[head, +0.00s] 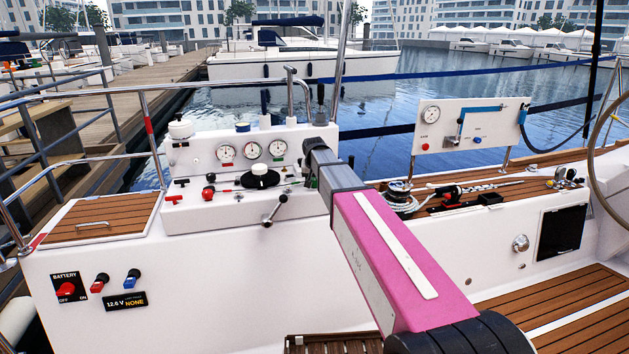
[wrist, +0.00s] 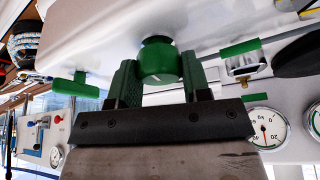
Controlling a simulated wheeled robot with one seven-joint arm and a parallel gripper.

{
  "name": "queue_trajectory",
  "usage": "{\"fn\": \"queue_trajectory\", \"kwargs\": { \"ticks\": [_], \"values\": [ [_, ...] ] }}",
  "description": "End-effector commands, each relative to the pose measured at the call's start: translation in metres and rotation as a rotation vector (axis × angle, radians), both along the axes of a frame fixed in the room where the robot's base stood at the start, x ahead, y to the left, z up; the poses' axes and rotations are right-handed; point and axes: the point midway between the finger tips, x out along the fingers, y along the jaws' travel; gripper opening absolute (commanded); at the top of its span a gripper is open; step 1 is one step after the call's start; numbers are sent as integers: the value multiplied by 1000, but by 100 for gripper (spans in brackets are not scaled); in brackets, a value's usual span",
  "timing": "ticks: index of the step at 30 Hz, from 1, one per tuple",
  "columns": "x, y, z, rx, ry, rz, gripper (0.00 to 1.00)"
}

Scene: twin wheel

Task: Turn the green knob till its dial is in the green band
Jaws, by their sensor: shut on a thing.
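The green knob (wrist: 160,62) sits on the white panel between the two dark green fingers of my gripper (wrist: 160,75) in the wrist view. The fingers are shut on it, one on each side. A white mark shows on its face. In the head view my gripper (head: 311,172) is at the right end of the console and mostly hides the knob. A round white dial (wrist: 265,128) with a green label beside it shows in the wrist view. It seems to be the right-hand dial (head: 278,148) of three in the head view. I cannot read its needle against a green band.
A green T-handle (wrist: 75,85) is close by in the wrist view. A white gauge panel (head: 470,126) stands to the right.

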Motion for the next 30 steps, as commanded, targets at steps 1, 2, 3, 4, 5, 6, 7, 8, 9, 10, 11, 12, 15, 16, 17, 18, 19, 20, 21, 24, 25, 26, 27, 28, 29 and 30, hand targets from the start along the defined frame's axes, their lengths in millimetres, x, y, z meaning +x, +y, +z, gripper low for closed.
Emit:
{"fn": "queue_trajectory", "kwargs": {
  "ticks": [1, 2, 3, 4, 5, 6, 7, 8, 9, 10, 11, 12, 15, 16, 17, 18, 19, 20, 21, 24, 25, 26, 27, 28, 29, 30],
  "values": [
    [0, 0, 0, 1, 2, -12, 20],
    [0, 0, 0, 1, 2, -17, 20],
    [-1, 0, 0, 0, 2, -23, 20],
    [-1, 0, 0, 1, 2, -27, 20],
    [-1, 0, 0, 0, 2, -30, 20],
    [-1, 0, 0, 0, 2, -34, 20],
    [-1, 0, 0, 0, 2, -36, 20],
    [-1, 0, 0, 0, 3, -37, 20],
    [-1, 0, 0, 1, 3, -38, 20],
    [-1, 0, 0, 1, 3, -38, 20],
    [-1, 0, 0, 1, 3, -38, 20],
    [-1, 0, 0, 1, 3, -38, 20],
    [-1, 0, 0, 0, 3, -37, 20],
    [-1, 0, 0, 0, 3, -37, 20],
    [-1, 0, 0, 0, 3, -37, 20],
    [-1, 0, 0, 0, 3, -37, 47],
    [-1, 0, 0, 0, 3, -37, 57],
    [-1, 0, 0, 0, 3, -37, 67],
    [-1, 0, 0, 0, 3, -37, 69],
    [0, 0, 0, 1, 2, -36, 69],
    [0, 0, 0, 1, 2, -36, 69],
    [0, 0, 0, 1, 2, -36, 69],
    [0, 0, 0, 1, 2, -35, 69],
    [0, 0, 0, 1, 2, -35, 69],
    [-1, 0, 0, 1, 2, -35, 69],
    [-1, 0, 2, 1, 1, -35, 69]
  ]
}}
